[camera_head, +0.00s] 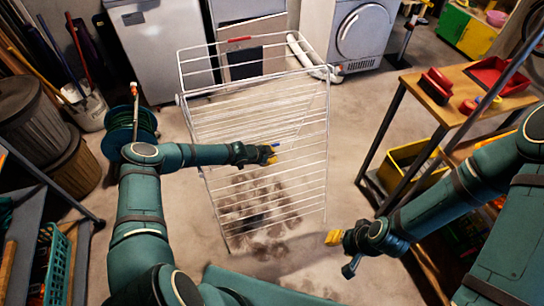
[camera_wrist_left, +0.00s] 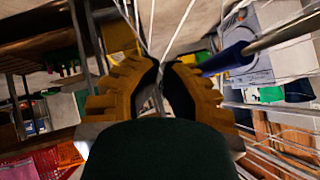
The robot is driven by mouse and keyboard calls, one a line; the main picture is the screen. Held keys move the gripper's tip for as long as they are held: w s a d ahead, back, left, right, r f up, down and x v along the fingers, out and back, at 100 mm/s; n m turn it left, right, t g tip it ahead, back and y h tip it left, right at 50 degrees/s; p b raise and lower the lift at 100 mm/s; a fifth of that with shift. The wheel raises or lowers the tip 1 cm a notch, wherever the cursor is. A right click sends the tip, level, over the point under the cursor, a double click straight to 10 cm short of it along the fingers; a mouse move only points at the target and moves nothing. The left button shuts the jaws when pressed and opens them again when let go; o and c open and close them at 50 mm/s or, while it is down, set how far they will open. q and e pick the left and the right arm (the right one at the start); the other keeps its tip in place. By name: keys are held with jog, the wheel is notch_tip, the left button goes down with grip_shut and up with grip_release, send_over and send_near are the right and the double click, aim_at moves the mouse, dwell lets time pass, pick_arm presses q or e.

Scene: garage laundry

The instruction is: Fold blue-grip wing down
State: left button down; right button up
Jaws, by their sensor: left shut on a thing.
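A white wire drying rack (camera_head: 322,150) stands on the concrete floor in the head view. Its near wire panel faces me, and I cannot tell its exact tilt. My left gripper is shut on the blue-grip wing, and the fingers hide the contact. A red grip (camera_head: 239,39) is on the rack's far side. My right gripper (camera_head: 334,239) is apart from the rack, at its lower right; its opening is unclear.
A wooden-topped workbench (camera_head: 460,82) with red items stands at right, a yellow bin (camera_head: 408,165) below. White appliances (camera_head: 357,32) line the back. Floor between rack and workbench is free.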

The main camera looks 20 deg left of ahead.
pick_arm(q)
jog(key=shift+w+a+f+y, duration=0.3)
jog(key=shift+w+a+f, duration=0.15)
jog(key=shift+w+a, duration=0.25)
pick_arm(e)
jog(key=shift+w+a, duration=0.1)
jog(key=shift+w, duration=0.05)
pick_arm(q)
jog(key=shift+w, duration=0.1)
pick_arm(e)
jog(key=shift+f, duration=0.1)
